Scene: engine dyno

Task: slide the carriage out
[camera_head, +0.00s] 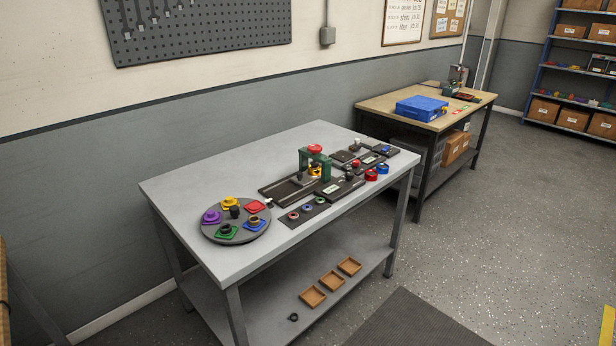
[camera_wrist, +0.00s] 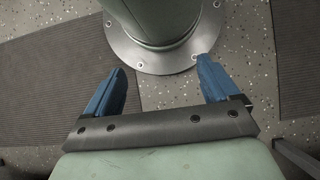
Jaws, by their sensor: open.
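The green press frame (camera_head: 325,167) with a red top (camera_head: 315,148) stands on the grey table (camera_head: 185,180). A dark rail plate (camera_head: 276,192) runs out of the frame to the left. A small grey block (camera_head: 299,181) sits on it at the frame, perhaps the carriage; I cannot tell for sure. A yellow part (camera_head: 314,170) shows inside the frame. My gripper (camera_wrist: 162,66) is open and empty in the wrist view, its blue fingers wide apart above the floor, away from the table. It does not show in the head view.
A round turntable (camera_head: 211,232) with coloured parts is at the table's left. A dark strip (camera_head: 297,219) with small rings lies in front of the rail. Dark panels (camera_head: 343,188) and red and blue cups (camera_head: 371,174) are to the right. The table's back left is clear.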

